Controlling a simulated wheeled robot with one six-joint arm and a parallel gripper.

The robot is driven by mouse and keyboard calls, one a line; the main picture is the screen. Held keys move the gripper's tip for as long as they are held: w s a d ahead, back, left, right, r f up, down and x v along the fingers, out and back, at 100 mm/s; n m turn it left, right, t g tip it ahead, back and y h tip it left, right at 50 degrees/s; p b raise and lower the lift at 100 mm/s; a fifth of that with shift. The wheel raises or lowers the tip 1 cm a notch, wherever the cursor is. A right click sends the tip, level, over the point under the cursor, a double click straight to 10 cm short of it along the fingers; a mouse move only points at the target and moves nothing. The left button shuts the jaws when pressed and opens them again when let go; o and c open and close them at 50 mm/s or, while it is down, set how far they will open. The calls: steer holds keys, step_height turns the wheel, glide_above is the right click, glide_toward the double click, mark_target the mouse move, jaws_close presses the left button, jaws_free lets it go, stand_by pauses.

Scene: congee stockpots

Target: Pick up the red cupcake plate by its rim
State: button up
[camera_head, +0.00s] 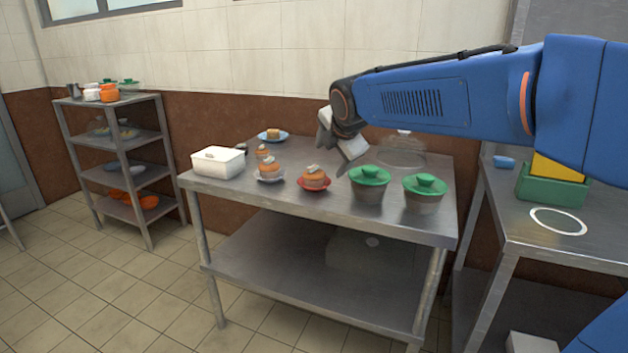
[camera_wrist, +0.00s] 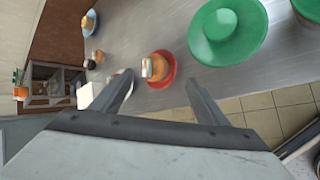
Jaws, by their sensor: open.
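The red plate (camera_head: 314,186) with an orange cupcake (camera_head: 315,176) on it stands near the front edge of the steel table, left of the green-lidded pots. The red plate also shows in the wrist view (camera_wrist: 166,82), with its cupcake (camera_wrist: 154,68) on top. My gripper (camera_head: 347,165) is above the table, a little right of and above the red plate. In the wrist view my gripper (camera_wrist: 158,84) has its two fingers spread apart and nothing between them; the plate appears beyond the fingertips, not touched.
Two pots with green lids (camera_head: 370,176) (camera_head: 425,184) stand close on the right. Another cupcake on a pale plate (camera_head: 270,176) and a white lidded box (camera_head: 218,162) are on the left. A blue plate (camera_head: 273,137) is at the back. A transparent dome (camera_head: 402,152) stands behind the pots.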

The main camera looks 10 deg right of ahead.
mark_target(322, 173)
steer(key=shift+x, duration=5.85)
steer(key=shift+a, duration=0.15)
steer(key=c, duration=0.8)
